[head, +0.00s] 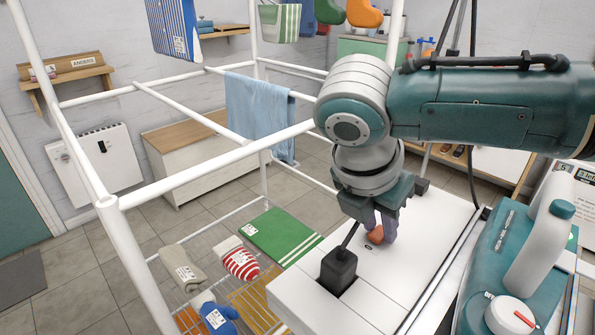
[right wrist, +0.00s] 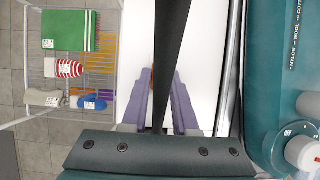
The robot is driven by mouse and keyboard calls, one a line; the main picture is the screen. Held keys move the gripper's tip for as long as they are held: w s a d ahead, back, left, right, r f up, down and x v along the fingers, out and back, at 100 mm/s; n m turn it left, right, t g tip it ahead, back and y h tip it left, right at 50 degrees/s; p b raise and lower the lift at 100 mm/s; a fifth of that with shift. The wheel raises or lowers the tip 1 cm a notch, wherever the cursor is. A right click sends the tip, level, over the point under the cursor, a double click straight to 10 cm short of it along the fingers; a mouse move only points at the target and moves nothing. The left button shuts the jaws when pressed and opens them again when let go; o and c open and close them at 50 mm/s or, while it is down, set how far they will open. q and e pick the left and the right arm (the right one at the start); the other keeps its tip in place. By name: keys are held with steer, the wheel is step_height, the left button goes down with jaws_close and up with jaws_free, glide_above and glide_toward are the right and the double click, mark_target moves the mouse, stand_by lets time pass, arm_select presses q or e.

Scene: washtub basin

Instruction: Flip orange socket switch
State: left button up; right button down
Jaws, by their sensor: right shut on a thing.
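The orange socket switch (head: 376,236) sits on the white top panel of a white box (head: 430,235), partly covered by my right gripper's fingers. My right gripper (head: 380,228) points down, with its purple fingertips closed around the switch. A black plug (head: 338,268) stands in a dark socket on the same panel, just left of the gripper. In the right wrist view my fingers (right wrist: 163,78) straddle a black cable that hides most of what lies between them. A sliver of orange (right wrist: 152,80) shows by the left finger. My left gripper is not in view.
A black cable rises near the gripper.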

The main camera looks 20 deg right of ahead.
steer(key=shift+s+a+r+h+p, duration=0.15)
steer(key=shift+a+h+p, duration=0.05)
steer(key=shift+h+p, duration=0.3)
steer(key=shift+a+t+h, duration=0.1)
steer(key=shift+t+h, duration=0.3)
steer(key=shift+f+h, duration=0.3)
steer(key=shift+h, duration=0.3)
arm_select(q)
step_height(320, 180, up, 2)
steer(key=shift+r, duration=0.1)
arm_select(e)
steer(key=shift+t, duration=0.3)
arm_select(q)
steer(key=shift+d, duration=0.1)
arm_select(e)
steer(key=c, duration=0.7)
jaws_free()
steer(key=shift+a, duration=0.1)
